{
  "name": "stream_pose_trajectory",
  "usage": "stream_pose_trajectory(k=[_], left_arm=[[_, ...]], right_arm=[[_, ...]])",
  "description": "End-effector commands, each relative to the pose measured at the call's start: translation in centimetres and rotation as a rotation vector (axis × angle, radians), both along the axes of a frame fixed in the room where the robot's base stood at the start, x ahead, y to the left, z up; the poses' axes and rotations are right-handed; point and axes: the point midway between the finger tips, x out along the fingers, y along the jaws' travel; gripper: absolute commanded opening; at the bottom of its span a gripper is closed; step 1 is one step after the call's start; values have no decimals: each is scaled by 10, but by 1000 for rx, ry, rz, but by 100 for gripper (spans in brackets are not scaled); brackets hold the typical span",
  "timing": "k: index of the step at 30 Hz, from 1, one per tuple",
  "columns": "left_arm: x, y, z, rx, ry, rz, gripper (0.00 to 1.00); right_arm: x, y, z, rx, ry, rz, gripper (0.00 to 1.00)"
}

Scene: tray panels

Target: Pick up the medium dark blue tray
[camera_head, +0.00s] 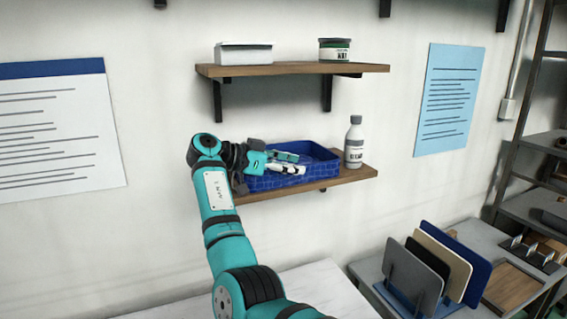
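A blue tray with a grid pattern on its walls (300,181) sits on the lower wooden shelf. A dark blue panel (479,268) stands upright at the back of a rack at the lower right.
A white bottle (354,143) stands close to the tray's right end on the lower shelf (352,175). The upper shelf (300,68) holds a white container (243,54) and a green-labelled jar (334,50). Grey (414,278) and beige (446,262) panels share the rack.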

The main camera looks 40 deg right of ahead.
Motion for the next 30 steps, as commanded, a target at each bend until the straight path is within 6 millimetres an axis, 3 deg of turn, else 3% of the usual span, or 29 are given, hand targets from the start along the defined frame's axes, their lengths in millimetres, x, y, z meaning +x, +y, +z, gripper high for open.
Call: stream_pose_trajectory(k=[5, 13, 30], left_arm=[[0, 0, -1, 0, 0, 0, 30], [0, 0, -1, 0, 1, 0, 30], [-2, 1, -3, 1, 4, 1, 30]], right_arm=[[0, 0, -1, 0, 0, 1, 33], [0, 0, -1, 0, 0, 1, 0], [0, 0, 2, 0, -1, 1, 0]])
